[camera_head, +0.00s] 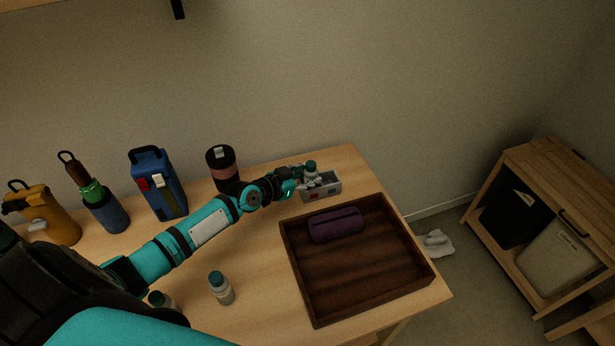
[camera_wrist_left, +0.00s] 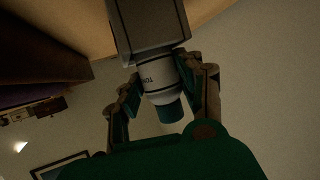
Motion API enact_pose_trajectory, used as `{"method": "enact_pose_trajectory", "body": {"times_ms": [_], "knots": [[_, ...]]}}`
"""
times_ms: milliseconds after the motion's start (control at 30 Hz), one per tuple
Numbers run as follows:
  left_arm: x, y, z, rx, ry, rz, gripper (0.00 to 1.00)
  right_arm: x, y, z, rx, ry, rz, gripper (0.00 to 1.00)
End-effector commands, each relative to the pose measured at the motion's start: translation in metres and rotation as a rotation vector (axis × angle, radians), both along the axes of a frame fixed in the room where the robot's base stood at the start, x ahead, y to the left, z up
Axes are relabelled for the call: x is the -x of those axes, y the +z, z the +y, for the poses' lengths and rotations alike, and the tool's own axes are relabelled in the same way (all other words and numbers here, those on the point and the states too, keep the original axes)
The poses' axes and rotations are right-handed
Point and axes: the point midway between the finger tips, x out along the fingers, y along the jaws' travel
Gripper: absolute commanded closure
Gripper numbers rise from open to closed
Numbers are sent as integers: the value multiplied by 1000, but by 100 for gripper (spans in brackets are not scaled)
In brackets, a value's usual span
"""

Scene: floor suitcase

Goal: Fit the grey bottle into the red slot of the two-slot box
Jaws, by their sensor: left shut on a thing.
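The grey two-slot box (camera_head: 325,191) stands on the table behind the dark tray. It also shows at the top of the left wrist view (camera_wrist_left: 150,30). My left gripper (camera_head: 300,180) is at the box's left part. It is shut on a grey bottle with a teal cap (camera_head: 311,165). In the left wrist view the bottle (camera_wrist_left: 160,83) sits between the two fingers (camera_wrist_left: 165,95), cap away from the box. Its other end meets the box and is hidden there; I cannot tell how deep it is or which slot it is at. My right gripper is out of view.
A dark wooden tray (camera_head: 420,275) with a purple roll (camera_head: 336,225) takes up the table's right front. A similar teal-capped bottle (camera_head: 221,290) stands under my left arm. A black-and-pink canister (camera_head: 222,165) and a blue case (camera_head: 158,182) stand along the back.

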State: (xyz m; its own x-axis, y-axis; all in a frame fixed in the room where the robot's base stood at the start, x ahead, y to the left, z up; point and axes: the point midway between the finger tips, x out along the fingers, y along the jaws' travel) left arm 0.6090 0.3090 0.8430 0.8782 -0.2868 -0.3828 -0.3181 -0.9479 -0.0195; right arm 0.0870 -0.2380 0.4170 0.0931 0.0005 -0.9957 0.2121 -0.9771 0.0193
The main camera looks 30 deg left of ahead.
Motion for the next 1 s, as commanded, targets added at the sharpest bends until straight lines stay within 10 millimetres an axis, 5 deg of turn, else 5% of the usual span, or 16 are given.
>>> {"method": "enact_pose_trajectory", "body": {"times_ms": [167,200,333,700,1000], "knots": [[0,-4,0,0,0,-1,98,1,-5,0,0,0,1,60],[0,-3,0,0,0,0,58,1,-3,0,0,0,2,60],[0,-3,0,0,0,1,41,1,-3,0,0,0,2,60],[0,3,0,0,0,1,40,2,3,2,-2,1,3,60],[52,21,17,-6,-3,3,40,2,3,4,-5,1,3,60]]}}
